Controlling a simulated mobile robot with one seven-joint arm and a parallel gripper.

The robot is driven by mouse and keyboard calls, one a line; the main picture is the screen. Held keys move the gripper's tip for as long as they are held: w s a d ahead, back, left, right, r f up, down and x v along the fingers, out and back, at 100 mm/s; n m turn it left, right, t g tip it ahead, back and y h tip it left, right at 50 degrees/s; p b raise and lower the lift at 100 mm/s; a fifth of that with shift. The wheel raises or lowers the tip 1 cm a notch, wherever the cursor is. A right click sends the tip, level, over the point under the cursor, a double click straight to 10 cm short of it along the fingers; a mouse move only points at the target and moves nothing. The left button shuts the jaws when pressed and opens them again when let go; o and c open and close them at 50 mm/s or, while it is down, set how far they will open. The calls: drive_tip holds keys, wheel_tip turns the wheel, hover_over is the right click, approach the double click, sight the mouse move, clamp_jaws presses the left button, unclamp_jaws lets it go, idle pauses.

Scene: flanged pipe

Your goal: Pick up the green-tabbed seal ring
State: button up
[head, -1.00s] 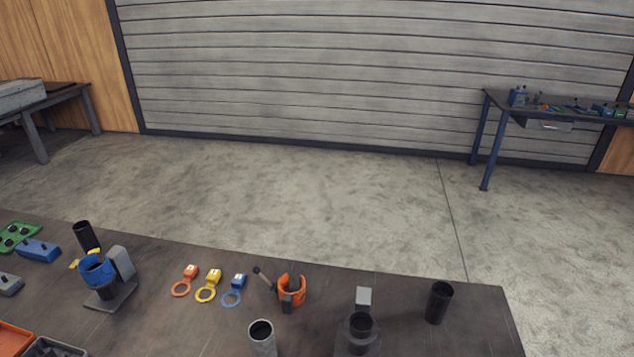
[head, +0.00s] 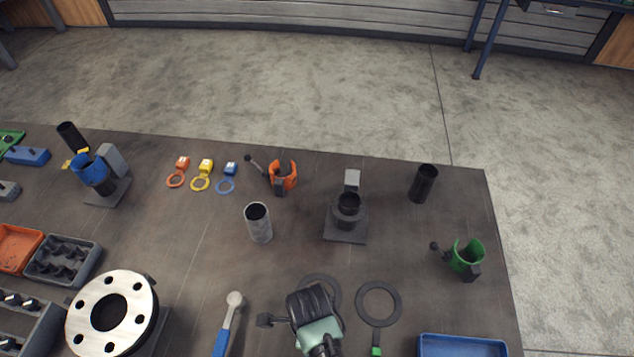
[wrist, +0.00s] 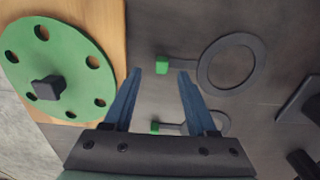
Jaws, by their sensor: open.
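Two flat dark seal rings show. In the head view one ring (head: 359,303) lies on the bench with a handle ending in a green tab (head: 376,351) at the bottom edge; the other ring (head: 318,277) is partly hidden behind my arm. In the wrist view a larger-looking ring (wrist: 202,66) has a green tab (wrist: 162,66), and a second green tab (wrist: 155,127) joins a ring mostly hidden by my right finger and palm. My gripper (wrist: 160,72) is open and empty; the upper tab appears between its blue fingertips. Height above it is unclear.
A green flange disc (wrist: 70,60) with a black knob lies on a wooden board left in the wrist view. In the head view a blue tray (head: 462,346), green clamp (head: 467,257), blue-handled wrench (head: 228,325) and silver flange (head: 84,310) are around my arm.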

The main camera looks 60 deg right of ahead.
drive_tip(key=shift+w+d+f, duration=0.1)
drive_tip(key=shift+f, duration=1.7)
clamp_jaws()
